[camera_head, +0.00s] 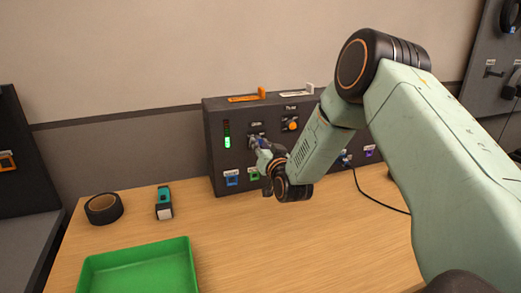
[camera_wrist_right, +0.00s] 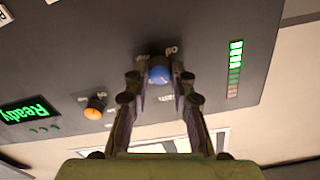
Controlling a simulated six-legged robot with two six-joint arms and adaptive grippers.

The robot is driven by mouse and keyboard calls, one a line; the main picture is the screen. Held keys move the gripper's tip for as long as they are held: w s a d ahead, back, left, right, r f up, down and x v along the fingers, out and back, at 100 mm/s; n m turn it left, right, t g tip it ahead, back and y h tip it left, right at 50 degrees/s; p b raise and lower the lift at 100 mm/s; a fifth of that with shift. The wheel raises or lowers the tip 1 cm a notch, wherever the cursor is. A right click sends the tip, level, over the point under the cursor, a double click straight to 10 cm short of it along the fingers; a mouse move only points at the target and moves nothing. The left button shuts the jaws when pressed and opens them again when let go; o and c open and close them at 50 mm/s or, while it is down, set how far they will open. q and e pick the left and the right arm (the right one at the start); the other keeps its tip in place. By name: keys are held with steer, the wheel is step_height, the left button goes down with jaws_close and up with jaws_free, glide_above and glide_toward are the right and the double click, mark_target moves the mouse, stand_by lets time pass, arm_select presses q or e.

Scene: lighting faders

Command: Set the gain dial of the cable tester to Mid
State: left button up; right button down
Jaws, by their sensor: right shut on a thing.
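The cable tester (camera_head: 214,122) is a dark upright box at the back of the table in the head view. Its panel (camera_wrist_right: 95,45) fills much of the right wrist view, upside down. The gain dial is a blue knob (camera_wrist_right: 159,74) with small labels around it. My right gripper (camera_head: 258,144) reaches the dial from the front. In the wrist view its fingers (camera_wrist_right: 160,80) are shut on the dial, one on each side. The fingers largely hide the dial in the head view. I cannot tell which label it points to. My left gripper is not in view.
An orange dial (camera_head: 291,125) sits beside the gain dial. A lit green level bar (camera_head: 227,141) and a green "Ready" display (camera_wrist_right: 30,110) show on the panel. A green tray (camera_head: 140,250), black tape roll (camera_head: 104,208) and teal-black item (camera_head: 164,203) are on the table.

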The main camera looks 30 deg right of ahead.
steer(key=shift+m+b, duration=4.25)
steer(key=shift+m, duration=2.95)
steer(key=shift+r, duration=0.1)
steer(key=c, duration=1.1)
jaws_free()
